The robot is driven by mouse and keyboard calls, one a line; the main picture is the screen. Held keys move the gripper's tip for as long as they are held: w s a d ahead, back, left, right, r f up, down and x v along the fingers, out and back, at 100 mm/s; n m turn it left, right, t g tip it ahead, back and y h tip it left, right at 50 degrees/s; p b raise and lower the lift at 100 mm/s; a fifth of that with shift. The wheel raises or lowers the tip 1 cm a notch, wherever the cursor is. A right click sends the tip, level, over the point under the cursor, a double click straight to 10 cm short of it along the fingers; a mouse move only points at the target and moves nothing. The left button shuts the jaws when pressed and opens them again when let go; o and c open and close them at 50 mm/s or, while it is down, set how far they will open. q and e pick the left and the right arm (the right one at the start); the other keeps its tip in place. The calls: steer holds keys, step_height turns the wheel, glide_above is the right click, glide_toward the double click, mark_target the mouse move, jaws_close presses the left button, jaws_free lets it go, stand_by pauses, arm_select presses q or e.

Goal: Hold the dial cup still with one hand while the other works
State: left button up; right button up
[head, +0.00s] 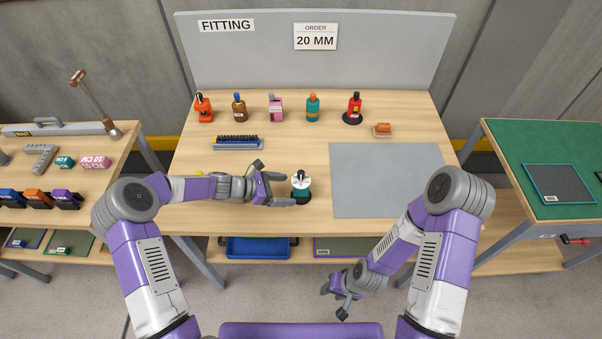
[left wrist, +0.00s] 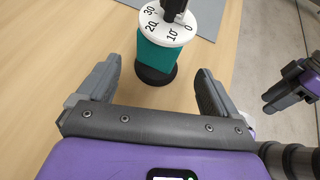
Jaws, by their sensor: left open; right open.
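The dial cup (head: 301,187) stands upright on the table near its front edge. It has a teal body, a black base and a white dial top with a black part on it. In the left wrist view the dial cup (left wrist: 158,52) shows the numbers 30, 20, 10 and 0 on its dial. My left gripper (head: 284,190) is open just left of the cup. In the left wrist view its two fingers (left wrist: 155,88) point toward the cup, which stands ahead between them, apart from both. My right gripper (head: 336,294) is open and low, in front of the table's edge.
A grey mat (head: 385,180) lies right of the cup. Several bottles and tools, including a red one (head: 354,108), stand along the back. A sign reads 20 MM (head: 316,37).

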mark_target(298, 190)
arm_select(q)
steer(key=shift+b+x, duration=1.2)
steer(key=shift+x, duration=1.7)
arm_select(e)
steer(key=shift+f, duration=1.45)
arm_select(q)
steer(key=c, duration=1.3)
steer(key=shift+o, duration=0.2)
arm_select(e)
steer(key=shift+o, duration=0.4)
